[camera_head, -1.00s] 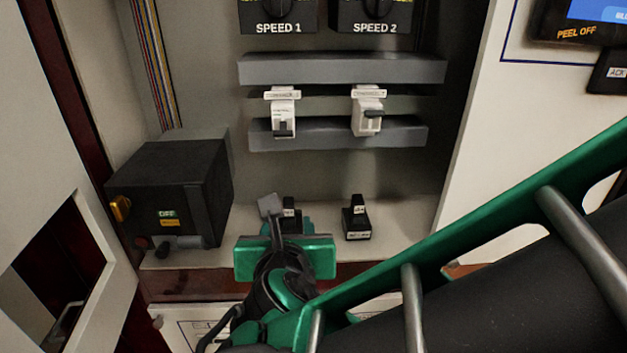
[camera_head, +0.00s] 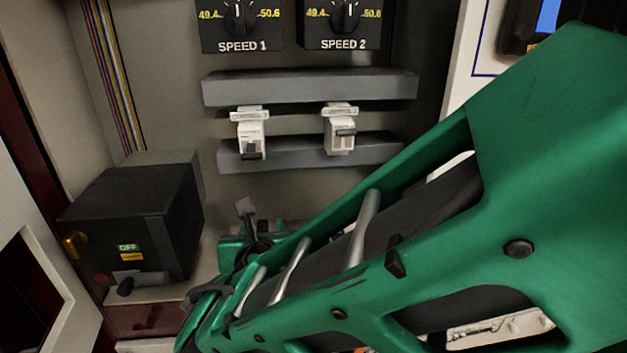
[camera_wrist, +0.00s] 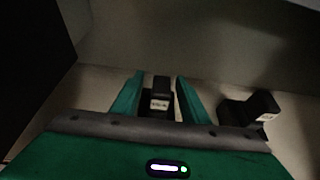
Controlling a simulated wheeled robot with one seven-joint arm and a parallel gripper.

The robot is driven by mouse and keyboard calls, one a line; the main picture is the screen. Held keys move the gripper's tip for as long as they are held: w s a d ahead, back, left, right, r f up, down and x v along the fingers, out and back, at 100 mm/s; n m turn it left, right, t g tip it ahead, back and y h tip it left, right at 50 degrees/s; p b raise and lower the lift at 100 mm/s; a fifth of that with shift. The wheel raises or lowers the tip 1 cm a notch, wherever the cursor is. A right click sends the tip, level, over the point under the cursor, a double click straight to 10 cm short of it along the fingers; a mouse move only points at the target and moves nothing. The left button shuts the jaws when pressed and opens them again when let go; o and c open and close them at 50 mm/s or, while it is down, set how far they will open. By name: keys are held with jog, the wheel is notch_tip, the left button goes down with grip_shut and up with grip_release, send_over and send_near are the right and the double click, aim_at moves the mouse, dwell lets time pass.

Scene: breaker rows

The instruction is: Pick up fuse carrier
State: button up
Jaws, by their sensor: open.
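A black fuse carrier (camera_wrist: 160,102) with a small white label stands between the two green fingers of my gripper (camera_wrist: 157,88) in the wrist view. The fingers are apart, one on each side of it, and I cannot tell whether either touches it. A second black fuse carrier (camera_wrist: 252,112), also with a white label, stands to the right, outside the fingers. In the head view my gripper (camera_head: 250,225) is low in the cabinet, mostly covered by my arm. My arm hides the second carrier there, and the first is not clearly visible.
A black box (camera_head: 130,220) with an OFF label stands at the left of the cabinet floor. Two white breakers (camera_head: 251,135) (camera_head: 340,132) sit between grey rails above my gripper. Speed dials (camera_head: 240,22) are higher up. The cabinet's right wall edge (camera_head: 455,75) is close to my arm.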

jog(key=shift+x, duration=0.85)
grip_shut()
